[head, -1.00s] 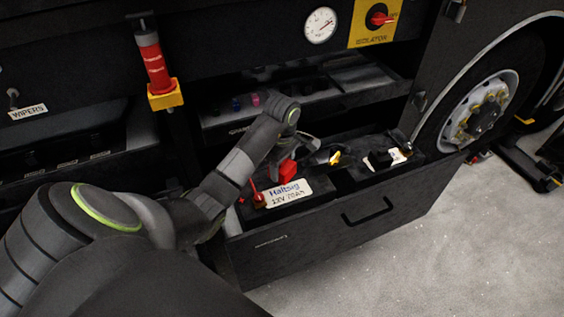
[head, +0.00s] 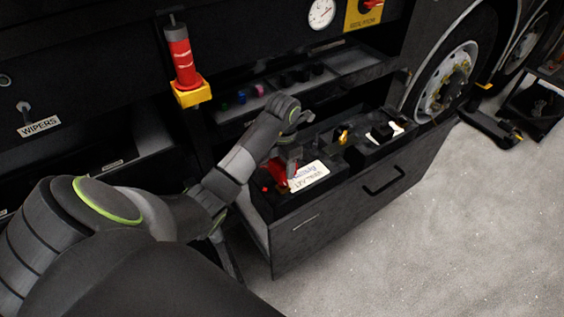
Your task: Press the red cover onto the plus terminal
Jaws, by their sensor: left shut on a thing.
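My left gripper (head: 288,156) reaches down over the left battery in the open drawer and is shut on the red cover (head: 278,172). The cover is low over the battery's left part, by the white label (head: 309,176). A small red mark (head: 265,188) shows on the battery top just left of the label. The plus terminal is hidden behind the cover and gripper; I cannot tell whether the cover touches it. My right gripper is not in view.
The battery drawer (head: 335,220) stands open with a handle on its front. A second battery with a black cap (head: 381,131) is at right, with a yellow part (head: 343,134) between. A red extinguisher-like cylinder (head: 181,58) hangs behind.

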